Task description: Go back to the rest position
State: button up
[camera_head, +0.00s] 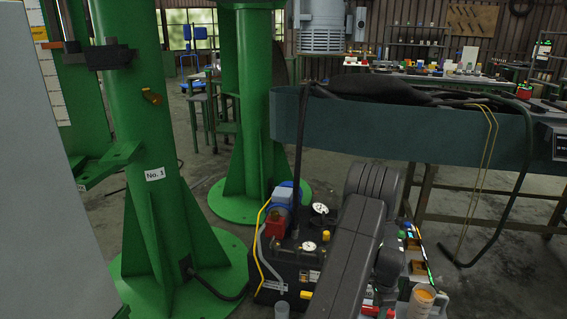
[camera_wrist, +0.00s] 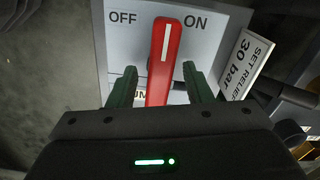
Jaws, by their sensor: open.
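My gripper (camera_wrist: 158,72) is open in the wrist view. Its two green fingers stand apart, one on each side of a red handle (camera_wrist: 159,62) with a white stripe. I cannot tell whether either finger touches it. The handle points up and slightly right, between the OFF and ON marks of a pale panel (camera_wrist: 118,45). The gripper body hides the handle's lower end. In the head view my dark arm reaches down at the lower middle, and the gripper cannot be made out there.
A "SET RELIEF 30 bar" label (camera_wrist: 247,64) and dark pipes (camera_wrist: 285,95) lie right of the handle. A black hydraulic unit (camera_head: 283,275) stands left of my arm. Green columns (camera_head: 150,215) stand left, and a long teal trough (camera_head: 400,133) crosses behind. A cup (camera_head: 422,303) is at lower right.

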jog(key=n+p, duration=0.1)
jog(key=n, duration=0.5)
jog(key=shift+n, duration=0.3)
jog(key=shift+w+a+r, duration=0.1)
dwell(0.3)
